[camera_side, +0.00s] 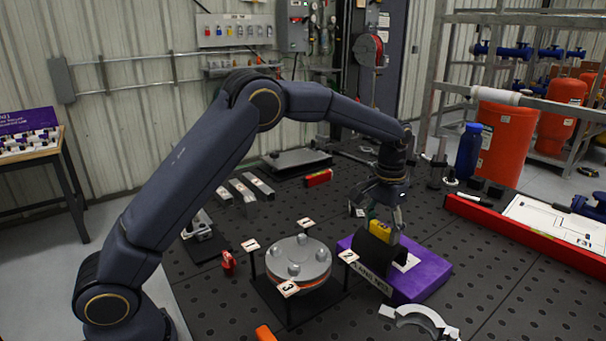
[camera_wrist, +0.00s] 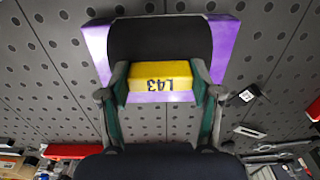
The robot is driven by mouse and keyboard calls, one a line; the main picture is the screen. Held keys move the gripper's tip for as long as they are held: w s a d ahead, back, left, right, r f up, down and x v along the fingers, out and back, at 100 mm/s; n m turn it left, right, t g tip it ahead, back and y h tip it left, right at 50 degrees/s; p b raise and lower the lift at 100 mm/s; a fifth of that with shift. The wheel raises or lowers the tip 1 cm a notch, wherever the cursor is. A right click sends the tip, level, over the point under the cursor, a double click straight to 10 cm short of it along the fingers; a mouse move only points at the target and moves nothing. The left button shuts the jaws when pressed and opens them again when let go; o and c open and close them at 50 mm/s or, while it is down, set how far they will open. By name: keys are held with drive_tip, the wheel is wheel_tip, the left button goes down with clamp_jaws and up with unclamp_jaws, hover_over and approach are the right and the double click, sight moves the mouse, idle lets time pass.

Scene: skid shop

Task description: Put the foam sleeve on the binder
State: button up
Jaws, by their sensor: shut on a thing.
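The foam sleeve (camera_side: 369,250) is black and curved, with a yellow block (camera_side: 383,230) marked L43 at its upper side. My gripper (camera_side: 386,212) points down and is shut on this yellow block. In the wrist view, the fingers (camera_wrist: 161,85) press its two sides, and the black sleeve (camera_wrist: 160,38) shows beyond it. The purple binder (camera_side: 428,280) lies flat on the table, with a lettered white label on its edge. The sleeve is over the binder, with purple (camera_wrist: 228,38) showing around it. I cannot tell whether they touch.
A round grey flange (camera_side: 298,258) on a stand with numbered tags is left of the binder. A metal clamp (camera_side: 420,317) lies in front. A red-edged tray (camera_side: 530,232) is at right. Metal bars (camera_side: 257,187) lie behind left.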

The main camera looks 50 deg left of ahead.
drive_tip(key=shift+f, duration=0.55)
drive_tip(key=shift+f, duration=0.15)
drive_tip(key=o, duration=1.2)
wheel_tip(320, 180, up, 12)
drive_tip(key=s+a+r+t, duration=0.2)
drive_tip(key=s+a+r, duration=0.1)
drive_tip(key=s+r, duration=0.5)
drive_tip(key=s+f+t, duration=0.1)
drive_tip(key=s+f, duration=0.1)
drive_tip(key=s, duration=0.5)
drive_tip(key=s+a+f+t, duration=0.1)
drive_tip(key=s+f, duration=0.1)
drive_tip(key=s, duration=0.6)
drive_tip(key=s+a+f+t, duration=0.1)
drive_tip(key=s+f, duration=0.2)
drive_tip(key=s, duration=0.5)
drive_tip(key=shift+t, duration=0.3)
